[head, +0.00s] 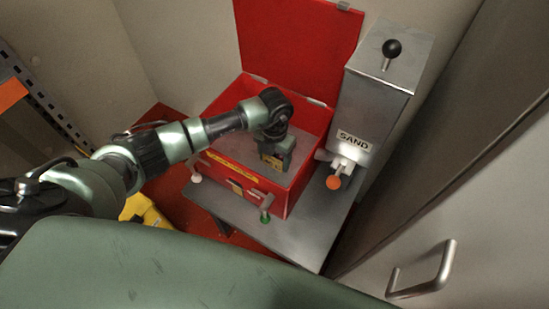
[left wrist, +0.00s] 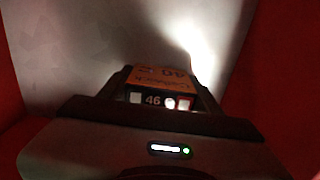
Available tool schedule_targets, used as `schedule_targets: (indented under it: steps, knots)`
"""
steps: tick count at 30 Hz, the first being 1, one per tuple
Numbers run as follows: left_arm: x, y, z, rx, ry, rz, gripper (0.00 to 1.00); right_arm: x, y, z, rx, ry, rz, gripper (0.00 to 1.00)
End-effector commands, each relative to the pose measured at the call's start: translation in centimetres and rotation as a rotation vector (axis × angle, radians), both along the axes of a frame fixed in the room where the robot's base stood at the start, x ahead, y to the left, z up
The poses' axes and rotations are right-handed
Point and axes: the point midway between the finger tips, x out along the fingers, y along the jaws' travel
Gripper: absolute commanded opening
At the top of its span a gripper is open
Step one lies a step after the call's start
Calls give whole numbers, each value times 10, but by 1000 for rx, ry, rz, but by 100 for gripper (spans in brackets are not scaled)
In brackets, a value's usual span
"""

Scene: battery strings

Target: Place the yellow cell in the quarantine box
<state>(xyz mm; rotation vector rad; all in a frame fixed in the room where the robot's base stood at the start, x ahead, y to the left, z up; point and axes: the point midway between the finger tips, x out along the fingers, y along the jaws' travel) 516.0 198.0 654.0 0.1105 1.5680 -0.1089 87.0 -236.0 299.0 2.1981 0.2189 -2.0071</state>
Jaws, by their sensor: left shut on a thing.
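The quarantine box (head: 308,172) is a red box with its red lid (head: 298,40) standing open at the back. My left gripper (head: 273,160) reaches down inside the box walls, near the front right. It is shut on the yellow cell (head: 271,162), which shows only as a small yellowish patch below the gripper. In the left wrist view the cell (left wrist: 158,82) has an orange-yellow top and a dark end marked 46 with small lights. The box's pale floor is behind it and red walls are at both sides. Whether the cell touches the floor cannot be told. My right gripper is not in view.
The box stands on a grey metal table (head: 305,245). A metal dispenser marked SAND (head: 375,110) stands close at its right, with an orange ball (head: 333,182). A cabinet door with a handle (head: 425,275) is at the right. A yellow object (head: 146,211) is low at the left.

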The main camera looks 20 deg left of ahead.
Motion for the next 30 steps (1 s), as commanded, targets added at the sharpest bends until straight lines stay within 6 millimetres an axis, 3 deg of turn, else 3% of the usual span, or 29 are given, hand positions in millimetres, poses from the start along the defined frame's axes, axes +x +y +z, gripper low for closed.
schedule_targets:
  steps: [10, 11, 13, 23, 26, 30]
  knots:
    - [1, 0, -4, -1, -2, -1, 9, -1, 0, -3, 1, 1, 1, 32]
    - [0, 0, -3, -1, -1, -1, 69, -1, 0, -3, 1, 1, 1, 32]
    - [0, 0, -3, -1, -1, 0, 85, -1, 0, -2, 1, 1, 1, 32]
    - [0, 0, 0, -1, -1, 0, 85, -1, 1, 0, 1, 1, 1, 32]
    - [1, 0, 7, 0, -2, -1, 85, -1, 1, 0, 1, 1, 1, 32]
    - [2, 1, 31, -1, -6, -1, 85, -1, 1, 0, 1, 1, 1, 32]
